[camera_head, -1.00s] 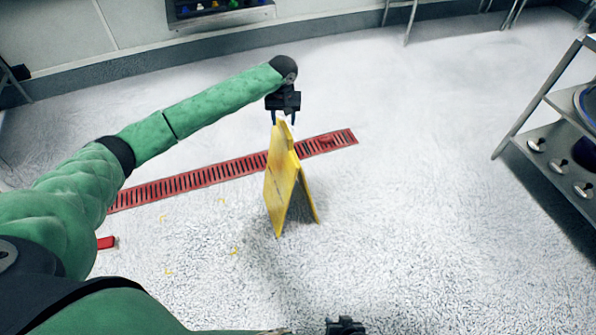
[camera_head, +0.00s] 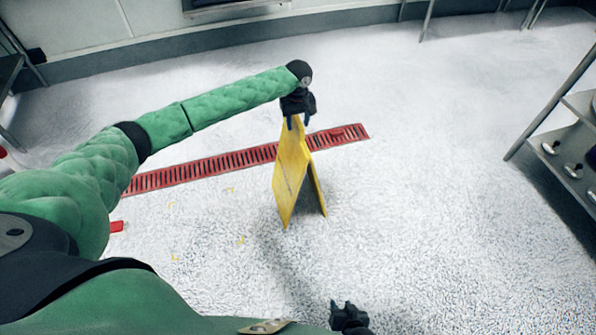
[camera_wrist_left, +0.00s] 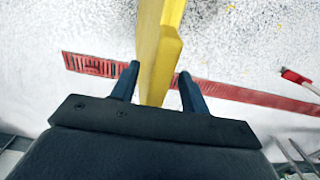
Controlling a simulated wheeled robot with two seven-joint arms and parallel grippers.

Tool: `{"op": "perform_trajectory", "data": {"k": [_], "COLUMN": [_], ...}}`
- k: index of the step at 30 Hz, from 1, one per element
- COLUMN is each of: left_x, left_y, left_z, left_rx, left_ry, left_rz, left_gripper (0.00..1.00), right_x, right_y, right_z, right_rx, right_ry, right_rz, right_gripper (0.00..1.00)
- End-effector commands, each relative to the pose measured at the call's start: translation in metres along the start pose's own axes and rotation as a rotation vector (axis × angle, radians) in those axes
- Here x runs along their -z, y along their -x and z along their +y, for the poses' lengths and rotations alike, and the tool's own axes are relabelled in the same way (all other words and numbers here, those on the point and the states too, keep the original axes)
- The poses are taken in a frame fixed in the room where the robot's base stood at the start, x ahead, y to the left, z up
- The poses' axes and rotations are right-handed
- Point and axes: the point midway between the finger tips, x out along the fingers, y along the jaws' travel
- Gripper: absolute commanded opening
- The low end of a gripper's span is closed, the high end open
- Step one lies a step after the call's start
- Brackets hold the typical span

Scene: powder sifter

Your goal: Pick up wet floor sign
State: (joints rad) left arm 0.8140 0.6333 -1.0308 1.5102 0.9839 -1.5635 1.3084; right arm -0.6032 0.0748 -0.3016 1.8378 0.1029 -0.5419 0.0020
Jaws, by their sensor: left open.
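The yellow wet floor sign (camera_head: 291,172) stands upright on the floor, its two panels spread like a tent. My left gripper (camera_head: 298,122) is over its top edge, pointing down. In the left wrist view, the sign's top (camera_wrist_left: 158,60) lies between the two dark fingers of the left gripper (camera_wrist_left: 158,85). The fingers are open, with a gap on each side of the sign. My right gripper (camera_head: 349,316) is at the bottom edge of the head view, away from the sign; its fingers are too small and dark to read.
A red floor drain grate (camera_head: 200,172) runs behind the sign. A small red object (camera_head: 117,226) lies on the floor at left, and yellow bits (camera_head: 241,240) are scattered nearby. A metal shelf rack (camera_head: 570,150) stands at right. The floor around the sign is mostly clear.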

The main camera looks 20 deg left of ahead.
Motion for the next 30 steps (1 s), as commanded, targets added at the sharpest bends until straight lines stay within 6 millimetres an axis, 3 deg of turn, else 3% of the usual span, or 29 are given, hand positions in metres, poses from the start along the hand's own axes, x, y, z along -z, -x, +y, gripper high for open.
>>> {"op": "perform_trajectory", "data": {"k": [5, 12, 19, 30], "left_x": [0.000, 0.000, 0.000, 0.000], "left_y": [-0.022, -0.025, -0.025, -0.025], "left_z": [0.000, 0.001, 0.001, 0.001], "left_rx": [0.000, -0.001, -0.001, -0.001], "left_ry": [0.000, -0.001, -0.001, -0.001], "left_rz": [0.000, 0.001, 0.001, 0.001], "left_gripper": [0.46, 0.46, 0.02, 0.00], "right_x": [-0.002, -0.003, -0.003, -0.003], "right_y": [-0.003, -0.002, -0.002, -0.002], "right_z": [0.001, -0.001, 0.000, 0.001], "right_rx": [0.000, 0.001, 0.001, 0.000], "right_ry": [0.000, -0.001, -0.001, -0.001], "right_rz": [0.000, 0.000, 0.000, 0.000], "right_gripper": [0.36, 0.36, 0.36, 0.36]}}
